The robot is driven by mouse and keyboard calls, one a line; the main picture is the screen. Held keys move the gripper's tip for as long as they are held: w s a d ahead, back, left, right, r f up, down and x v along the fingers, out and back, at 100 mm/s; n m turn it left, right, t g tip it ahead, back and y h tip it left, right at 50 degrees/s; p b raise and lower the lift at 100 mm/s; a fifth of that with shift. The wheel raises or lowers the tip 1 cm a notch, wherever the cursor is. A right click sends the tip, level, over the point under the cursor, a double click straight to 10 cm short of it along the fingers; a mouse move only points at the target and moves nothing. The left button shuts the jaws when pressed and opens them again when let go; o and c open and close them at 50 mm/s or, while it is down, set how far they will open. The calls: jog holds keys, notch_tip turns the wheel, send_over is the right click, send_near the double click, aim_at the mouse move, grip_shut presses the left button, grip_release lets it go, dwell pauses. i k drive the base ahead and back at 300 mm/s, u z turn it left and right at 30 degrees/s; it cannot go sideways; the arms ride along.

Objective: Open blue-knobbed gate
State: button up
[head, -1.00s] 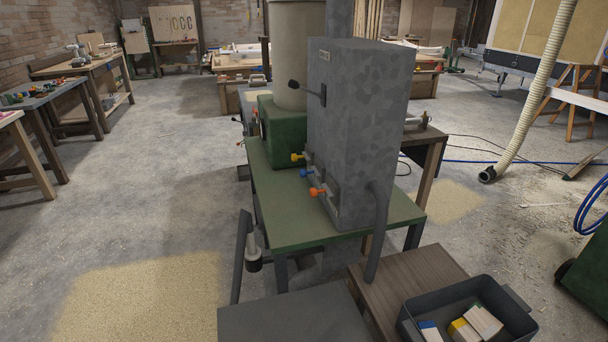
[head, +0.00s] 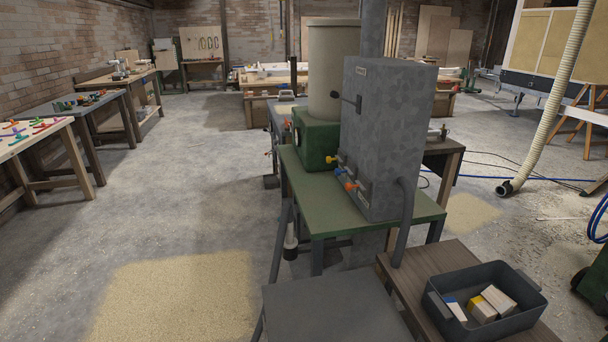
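The blue knob (head: 340,172) sits low on the left face of a tall grey metal box (head: 388,130), between a yellow knob (head: 331,160) and an orange knob (head: 350,186). The three knobs stand in a slanting row just above a green table (head: 318,210). The gate behind the blue knob is small and partly hidden, so I cannot tell whether it is open or shut. I cannot make out my gripper in the head view, and nothing is seen touching the knobs.
A dark lever (head: 346,101) sticks out higher on the box. A grey hose (head: 405,225) runs down its right side. A dark crate (head: 520,318) with several blocks stands on a brown table (head: 458,258). Open floor with sawdust (head: 170,295) lies to the left.

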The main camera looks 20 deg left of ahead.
aim_at(337, 172)
jog(key=u, duration=2.35)
jog(key=i, duration=3)
jog(key=z, duration=2.7)
